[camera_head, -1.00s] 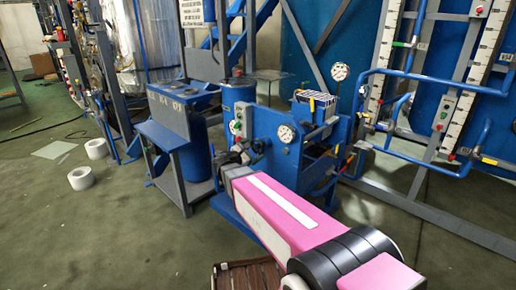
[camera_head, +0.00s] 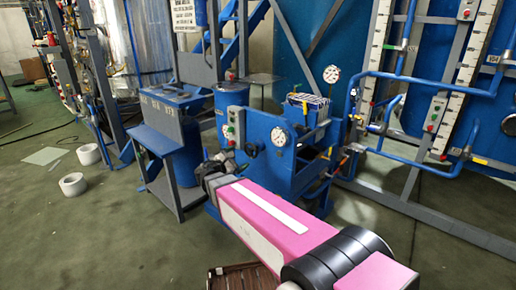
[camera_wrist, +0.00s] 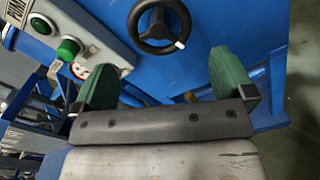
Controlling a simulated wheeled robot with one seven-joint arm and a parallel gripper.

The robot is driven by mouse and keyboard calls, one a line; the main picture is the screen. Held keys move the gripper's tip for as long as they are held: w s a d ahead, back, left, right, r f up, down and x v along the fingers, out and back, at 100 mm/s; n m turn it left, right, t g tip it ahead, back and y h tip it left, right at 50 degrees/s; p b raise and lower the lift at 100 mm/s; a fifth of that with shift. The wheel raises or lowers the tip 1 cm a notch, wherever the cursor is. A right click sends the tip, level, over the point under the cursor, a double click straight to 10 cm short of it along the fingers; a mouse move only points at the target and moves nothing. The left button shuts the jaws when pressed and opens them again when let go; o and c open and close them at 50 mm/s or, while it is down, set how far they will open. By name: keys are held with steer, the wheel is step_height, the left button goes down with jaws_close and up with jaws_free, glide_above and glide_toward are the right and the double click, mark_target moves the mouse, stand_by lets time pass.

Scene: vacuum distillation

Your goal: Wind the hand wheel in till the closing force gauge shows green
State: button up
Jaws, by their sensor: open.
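The black hand wheel (camera_wrist: 159,26) is at the top middle of the wrist view, on the blue machine face, with a pale handle knob at its lower right. In the head view the hand wheel (camera_head: 251,149) shows small, left of the round white gauge (camera_head: 280,137). I cannot read that gauge or tell which gauge shows closing force. My gripper (camera_wrist: 165,72) has its two green fingers spread apart, with nothing between them. The wheel lies beyond the fingertips, apart from them. In the head view my gripper (camera_head: 216,168) is in front of the blue machine, partly hidden by my arm.
A control box with a green button (camera_wrist: 68,48) sits left of the wheel. Blue pipework (camera_head: 430,90) is at right, a blue stand (camera_head: 165,135) at left. White rolls (camera_head: 73,184) lie on open floor.

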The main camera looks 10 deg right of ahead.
mark_target(249, 150)
steer(key=w+d+n, duration=0.2)
steer(key=d, duration=0.1)
steer(key=w+d+n, duration=0.4)
steer(key=d+n, duration=0.1)
steer(key=shift+w+d+r, duration=0.15)
steer(key=shift+d+r, duration=0.15)
steer(key=shift+r, duration=0.1)
stand_by(0.6)
steer(key=c, duration=0.7)
